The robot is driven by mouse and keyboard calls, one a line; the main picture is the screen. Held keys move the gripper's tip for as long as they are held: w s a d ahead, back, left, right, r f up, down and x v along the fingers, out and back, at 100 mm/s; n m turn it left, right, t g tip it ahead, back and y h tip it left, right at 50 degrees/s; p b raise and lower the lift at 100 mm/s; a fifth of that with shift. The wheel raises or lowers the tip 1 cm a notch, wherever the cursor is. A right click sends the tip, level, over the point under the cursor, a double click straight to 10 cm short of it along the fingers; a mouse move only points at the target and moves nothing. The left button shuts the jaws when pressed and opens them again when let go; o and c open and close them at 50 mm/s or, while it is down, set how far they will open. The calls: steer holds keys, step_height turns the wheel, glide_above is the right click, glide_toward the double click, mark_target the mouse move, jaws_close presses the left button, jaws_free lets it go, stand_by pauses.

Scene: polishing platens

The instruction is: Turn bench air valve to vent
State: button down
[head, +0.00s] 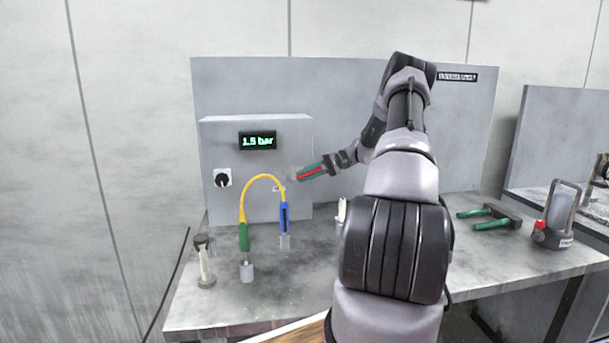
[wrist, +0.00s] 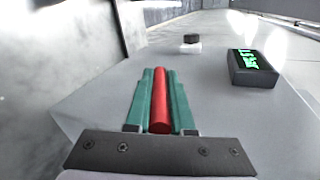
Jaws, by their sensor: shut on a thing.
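A grey control box (head: 215,145) stands against the back panel. My gripper (head: 301,173) is at the right part of its front face, with its green fingers pointing left. It is shut on a red bar-shaped handle (head: 312,172), which looks like the air valve's lever. In the wrist view the red handle (wrist: 160,98) lies lengthwise between the two green fingers (wrist: 160,76). The valve's body and any vent marking are mostly hidden or too small to read. A lit display (head: 257,141) reads about 1.5 bar; it also shows in the wrist view (wrist: 252,68).
A black knob (head: 222,178) is at the box's left. A yellow hose (head: 262,179) with green and blue ends arches before the box. A spool-like stand (head: 205,262) is at the bench's left.

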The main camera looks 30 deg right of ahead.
steer(key=shift+d+f+t+y, duration=0.1)
steer(key=shift+f+t+y, duration=0.15)
steer(key=shift+y, duration=0.75)
steer(key=shift+d+f+t+y, duration=0.1)
steer(key=shift+t+y, duration=0.25)
steer(key=shift+y, duration=0.65)
steer(key=shift+a, duration=0.1)
steer(key=c, duration=0.8)
jaws_free()
steer(key=shift+f, duration=0.1)
steer(key=v, duration=1)
steer(key=shift+s+d, duration=0.1)
steer(key=shift+d, duration=0.3)
